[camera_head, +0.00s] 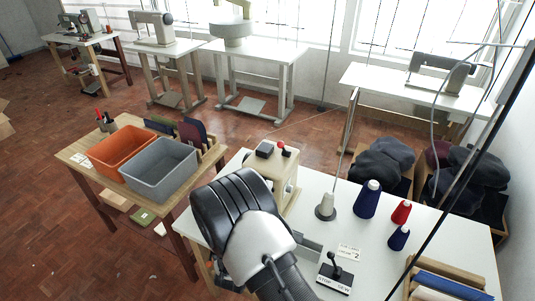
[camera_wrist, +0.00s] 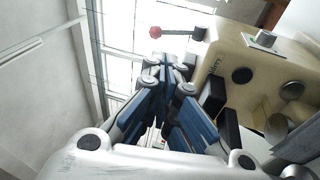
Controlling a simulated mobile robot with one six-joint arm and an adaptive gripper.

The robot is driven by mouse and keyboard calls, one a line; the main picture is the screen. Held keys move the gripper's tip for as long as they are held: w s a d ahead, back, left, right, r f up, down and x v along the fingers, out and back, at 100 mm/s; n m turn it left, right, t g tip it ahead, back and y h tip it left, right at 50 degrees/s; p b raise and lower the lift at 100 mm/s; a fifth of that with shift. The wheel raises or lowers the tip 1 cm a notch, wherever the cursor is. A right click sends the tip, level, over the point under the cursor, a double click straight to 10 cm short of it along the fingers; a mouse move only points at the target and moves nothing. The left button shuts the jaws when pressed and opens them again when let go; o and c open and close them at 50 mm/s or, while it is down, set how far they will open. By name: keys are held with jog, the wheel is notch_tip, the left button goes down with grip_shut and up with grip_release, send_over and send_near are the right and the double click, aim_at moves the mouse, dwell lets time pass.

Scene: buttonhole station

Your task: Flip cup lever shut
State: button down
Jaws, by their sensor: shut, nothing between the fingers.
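A beige sewing machine (camera_head: 257,167) stands on the white table, partly hidden behind my arm. A lever with a red ball (camera_head: 281,145) sticks up at its top. In the wrist view the red ball (camera_wrist: 155,32) is at the upper middle, on a dark rod that runs right to the beige machine body (camera_wrist: 228,60). My gripper (camera_wrist: 167,62) is shut and empty, just below the rod in that picture. Whether it touches the rod I cannot tell. In the head view my arm hides the gripper. I see no label marking a cup lever.
A stop/sew lever box (camera_head: 335,278) stands at the table front. Thread cones, one a dark blue cone (camera_head: 367,199), stand to the right. An orange bin (camera_head: 124,149) and a grey bin (camera_head: 160,167) sit on a wooden side table. The white tabletop (camera_head: 430,235) has bare room.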

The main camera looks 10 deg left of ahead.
jog(key=shift+s+a+f+n+t, duration=0.15)
jog(key=shift+s+n+t, duration=0.1)
jog(key=shift+s, duration=0.15)
jog(key=shift+s+a+f+n+t, duration=0.15)
jog(key=shift+s+n, duration=0.1)
jog(key=shift+s, duration=0.15)
jog(key=b, duration=0.3)
send_near(284, 149)
jog(key=w+r, duration=0.1)
jog(key=w+a+r, duration=0.1)
jog(key=r, duration=0.1)
jog(key=w+r, duration=0.1)
jog(key=shift+w+a+r, duration=0.3)
jog(key=shift+w, duration=0.1)
